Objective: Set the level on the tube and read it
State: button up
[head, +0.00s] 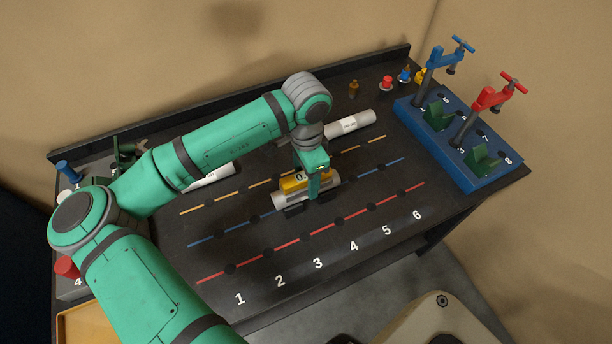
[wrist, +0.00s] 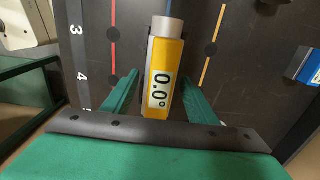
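The yellow level (head: 291,183) lies lengthwise on top of a light grey tube (head: 279,201) near the middle of the black table. In the wrist view the level (wrist: 166,58) has a display reading 0.0°, and the tube's end (wrist: 167,26) shows beyond it. My gripper (head: 314,190) is down at the level, with one green finger in front of it. In the wrist view my gripper's fingers (wrist: 160,85) stand on both sides of the level, with a gap on the left; they look open. Contact on the right side is unclear.
Other labelled tubes lie behind (head: 349,124) and to the left (head: 210,177). A blue block (head: 458,147) with blue and red clamps stands at the right. Small coloured pieces (head: 386,83) stand at the back. The numbered front strip is clear.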

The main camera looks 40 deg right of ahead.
jog(key=shift+r, duration=0.1)
notch_tip(320, 180, up, 11)
jog(key=shift+f, duration=0.2)
dwell(0.5)
